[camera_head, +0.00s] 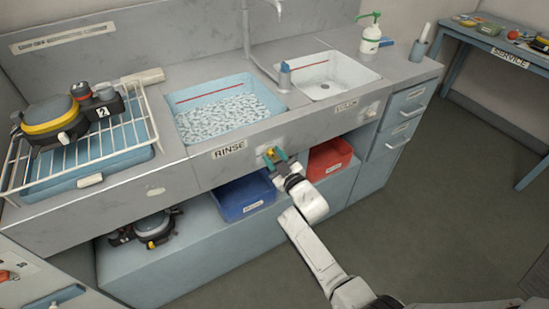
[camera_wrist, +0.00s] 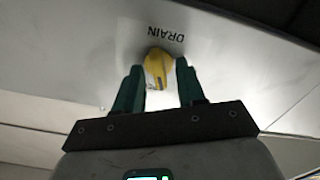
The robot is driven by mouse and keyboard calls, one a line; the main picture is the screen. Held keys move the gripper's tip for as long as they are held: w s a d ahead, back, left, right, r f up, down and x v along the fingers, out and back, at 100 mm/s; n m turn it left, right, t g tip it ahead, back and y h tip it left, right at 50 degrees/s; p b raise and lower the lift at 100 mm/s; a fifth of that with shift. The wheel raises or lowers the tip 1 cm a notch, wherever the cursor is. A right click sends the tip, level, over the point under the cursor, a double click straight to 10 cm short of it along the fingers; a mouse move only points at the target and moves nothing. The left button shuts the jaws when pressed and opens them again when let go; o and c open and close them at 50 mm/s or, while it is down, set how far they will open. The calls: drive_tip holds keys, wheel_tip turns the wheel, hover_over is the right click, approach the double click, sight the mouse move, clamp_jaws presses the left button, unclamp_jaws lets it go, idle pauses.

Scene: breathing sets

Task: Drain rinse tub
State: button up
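The rinse tub (camera_head: 285,101) is the light-blue basin labelled RINSE, set in the grey counter. Its surface looks covered in pale foam or ripples, below a red line on its back wall. A yellow drain knob (camera_wrist: 157,66) sits under the word DRAIN on a pale panel in the wrist view. In the head view the yellow knob (camera_head: 270,153) shows on the counter front below the tub. My gripper (camera_wrist: 160,75) is open, with one green finger on each side of the knob. Whether the fingers touch it is unclear. My gripper (camera_head: 275,158) partly covers the knob in the head view.
A white basin (camera_head: 350,69) lies right of the tub. A wire rack (camera_head: 108,147) with a yellow-and-black mask unit marked 2 stands left. Blue (camera_head: 243,197) and red (camera_head: 328,160) bins sit on the shelf below the counter. The floor at right is clear.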

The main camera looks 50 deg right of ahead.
drive_tip(key=v, duration=1)
drive_tip(key=shift+s+p, duration=0.35)
drive_tip(key=shift+s, duration=0.05)
drive_tip(key=shift+a, duration=0.1)
drive_tip(key=s+a+g+y, duration=0.1)
drive_tip(key=s+a+g, duration=0.3)
drive_tip(key=s, duration=0.4)
drive_tip(key=s+a+f+m+g+y, duration=0.1)
drive_tip(key=s+a+g+y, duration=0.1)
drive_tip(key=s+a+g, duration=0.3)
drive_tip(key=s+a+f+m+g+y, duration=0.1)
drive_tip(key=s+a+g, duration=0.4)
drive_tip(key=s, duration=0.6)
drive_tip(key=shift+s+a+g+y, duration=0.3)
drive_tip(key=shift+g+y, duration=0.1)
drive_tip(key=shift+g, duration=0.8)
drive_tip(key=shift+f, duration=0.1)
